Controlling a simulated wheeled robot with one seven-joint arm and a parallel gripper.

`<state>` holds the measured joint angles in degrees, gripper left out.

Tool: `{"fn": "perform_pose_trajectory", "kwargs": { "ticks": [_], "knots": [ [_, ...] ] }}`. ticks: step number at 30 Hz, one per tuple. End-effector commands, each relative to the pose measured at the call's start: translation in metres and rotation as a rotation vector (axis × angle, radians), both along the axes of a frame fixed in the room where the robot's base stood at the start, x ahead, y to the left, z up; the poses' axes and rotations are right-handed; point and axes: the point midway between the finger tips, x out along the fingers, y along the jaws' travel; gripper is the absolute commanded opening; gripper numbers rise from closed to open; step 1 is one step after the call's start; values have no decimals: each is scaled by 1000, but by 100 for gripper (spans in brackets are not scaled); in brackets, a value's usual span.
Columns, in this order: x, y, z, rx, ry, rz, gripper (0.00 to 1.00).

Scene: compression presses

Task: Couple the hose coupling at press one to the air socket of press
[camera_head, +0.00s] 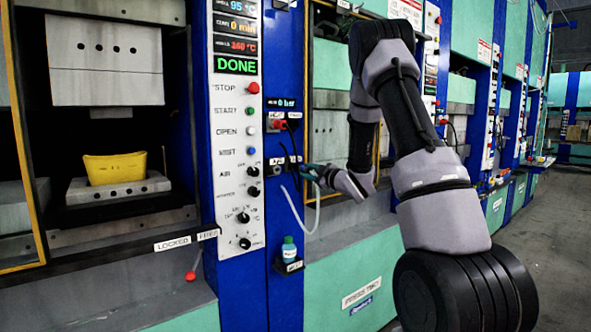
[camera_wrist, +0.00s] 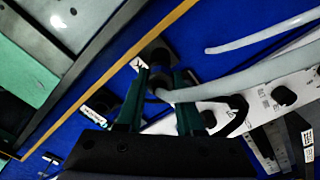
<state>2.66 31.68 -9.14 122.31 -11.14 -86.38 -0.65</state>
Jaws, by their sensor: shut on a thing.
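My gripper (camera_head: 304,171) is at the blue post between two presses, just right of the dark air fittings (camera_head: 277,168). In the wrist view its two green fingers (camera_wrist: 159,88) are shut on the hose coupling (camera_wrist: 158,80), a small dark piece. The pale hose (camera_wrist: 235,82) runs from it to the right. In the head view the hose (camera_head: 303,215) hangs in a loop below the gripper. A dark round fitting (camera_wrist: 160,56), likely the air socket, lies just beyond the fingertips. I cannot tell whether the coupling touches it.
The left press has a control panel (camera_head: 237,130) reading DONE and a yellow piece (camera_head: 115,168) on its lower block. A small bottle (camera_head: 289,249) stands on a bracket below the hose. A red-knobbed lever (camera_head: 191,275) sticks out low left. Grey floor (camera_head: 550,230) is open at right.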

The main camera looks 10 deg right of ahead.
Motion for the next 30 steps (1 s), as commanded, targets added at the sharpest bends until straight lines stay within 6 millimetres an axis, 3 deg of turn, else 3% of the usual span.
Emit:
{"fn": "perform_pose_trajectory", "kwargs": {
  "ticks": [23, 30],
  "knots": [
    [-35, -16, 0, 1, 0, 0, 0],
    [-37, -16, 0, 0, -1, 1, 0]
  ]
}}
